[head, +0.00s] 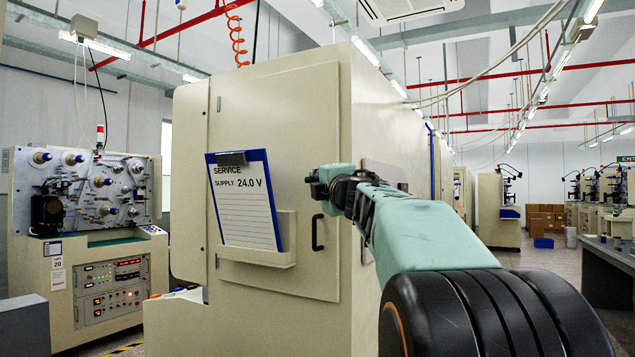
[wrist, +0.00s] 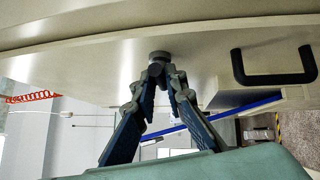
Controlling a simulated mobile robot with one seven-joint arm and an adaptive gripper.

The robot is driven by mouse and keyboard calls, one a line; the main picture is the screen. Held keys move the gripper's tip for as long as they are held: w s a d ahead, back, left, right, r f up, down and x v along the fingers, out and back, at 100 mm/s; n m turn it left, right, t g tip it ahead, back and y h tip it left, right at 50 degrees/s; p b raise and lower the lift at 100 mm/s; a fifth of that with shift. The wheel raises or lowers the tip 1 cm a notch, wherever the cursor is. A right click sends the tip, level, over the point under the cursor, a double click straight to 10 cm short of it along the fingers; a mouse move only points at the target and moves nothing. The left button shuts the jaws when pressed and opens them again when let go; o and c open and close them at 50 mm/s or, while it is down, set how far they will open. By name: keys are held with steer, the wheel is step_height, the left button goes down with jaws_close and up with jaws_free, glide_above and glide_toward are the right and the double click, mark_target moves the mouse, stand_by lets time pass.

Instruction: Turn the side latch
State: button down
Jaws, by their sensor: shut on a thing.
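The latch (wrist: 160,56) shows in the wrist view as a small grey round knob on the pale cabinet door. My gripper (wrist: 161,70) has its two fingertips closed together on this knob. In the head view my gripper (head: 318,184) is at the right part of the door (head: 290,110), above the black pull handle (head: 318,232). The latch itself is hidden behind my gripper in the head view. The handle also shows at the right of the wrist view (wrist: 273,78), apart from my fingers.
A blue clipboard (head: 243,200) stands in a cream holder (head: 256,258) on the door, left of my gripper. A winding machine (head: 80,190) stands at the far left. An open aisle runs along the right side of the cabinet (head: 385,130).

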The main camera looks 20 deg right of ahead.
steer(key=shift+r+p, duration=0.25)
steer(key=shift+p, duration=0.75)
steer(key=n+g+p, duration=0.2)
steer(key=g+p, duration=0.1)
steer(key=p, duration=0.5)
steer(key=n+g+h+p, duration=0.1)
steer(key=n+g+p, duration=0.2)
steer(key=p, duration=0.4)
steer(key=n+g+h+p, duration=0.1)
steer(key=n+g+p, duration=0.2)
steer(key=p, duration=0.5)
steer(key=shift+w+a+r+g+p, duration=0.25)
steer(key=shift+w+r+g+p, duration=0.1)
steer(key=shift+g, duration=0.25)
steer(key=shift+n+g+h, duration=0.7)
steer(key=shift+g+h, duration=0.1)
steer(key=shift+g, duration=0.3)
